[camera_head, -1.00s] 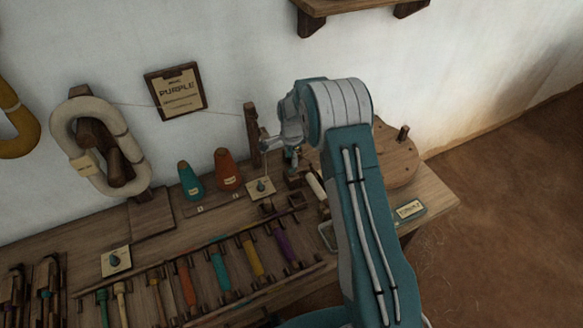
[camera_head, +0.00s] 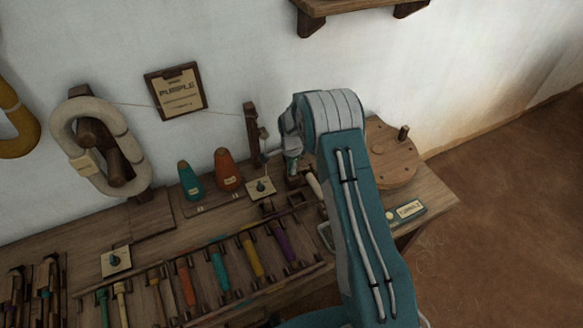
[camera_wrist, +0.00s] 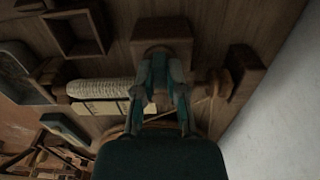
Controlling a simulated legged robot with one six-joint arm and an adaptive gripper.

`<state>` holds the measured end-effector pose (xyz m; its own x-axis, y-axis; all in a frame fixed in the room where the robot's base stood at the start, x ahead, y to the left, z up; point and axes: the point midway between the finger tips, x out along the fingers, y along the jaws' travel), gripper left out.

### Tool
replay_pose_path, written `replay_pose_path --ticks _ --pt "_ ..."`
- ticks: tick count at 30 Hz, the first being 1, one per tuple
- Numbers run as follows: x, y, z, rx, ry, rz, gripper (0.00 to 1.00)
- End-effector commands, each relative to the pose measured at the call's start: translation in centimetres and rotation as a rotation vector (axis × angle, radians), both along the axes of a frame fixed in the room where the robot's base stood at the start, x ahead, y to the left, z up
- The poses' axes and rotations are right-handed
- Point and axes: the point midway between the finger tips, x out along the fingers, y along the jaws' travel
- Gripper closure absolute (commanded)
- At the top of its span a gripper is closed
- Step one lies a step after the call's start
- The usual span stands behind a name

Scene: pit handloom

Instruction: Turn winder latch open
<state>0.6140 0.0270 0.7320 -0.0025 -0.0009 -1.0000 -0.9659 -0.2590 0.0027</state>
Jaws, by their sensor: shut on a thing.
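The winder lies at the right part of the bench. In the wrist view a white thread-wound bobbin (camera_wrist: 100,88) sits on its spindle, left of my gripper (camera_wrist: 160,62). The two teal fingers are close together in front of a square wooden block (camera_wrist: 162,30) and shut on a small part between them. I take it for the winder latch; the fingers hide it, so its angle cannot be told. In the head view my gripper (camera_head: 291,160) is low over the bench, partly hidden by my arm, and the pale bobbin (camera_head: 315,185) shows beside it.
A wooden post (camera_head: 252,135) stands left of my gripper. Teal (camera_head: 190,182) and orange (camera_head: 227,170) cones stand nearby. A round wooden disc (camera_head: 393,160) with a peg is behind my arm. A rack of coloured bobbins (camera_head: 220,268) lies in front. The wall (camera_wrist: 285,110) is close by.

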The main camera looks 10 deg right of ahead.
Motion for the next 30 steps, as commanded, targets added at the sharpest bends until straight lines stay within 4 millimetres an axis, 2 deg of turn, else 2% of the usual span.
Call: replay_pose_path --ticks 11,30 --pt "0.16 0.02 -0.02 0.001 -0.005 0.092 1.00" --pt "0.26 0.05 -0.05 0.001 -0.007 0.656 1.00"
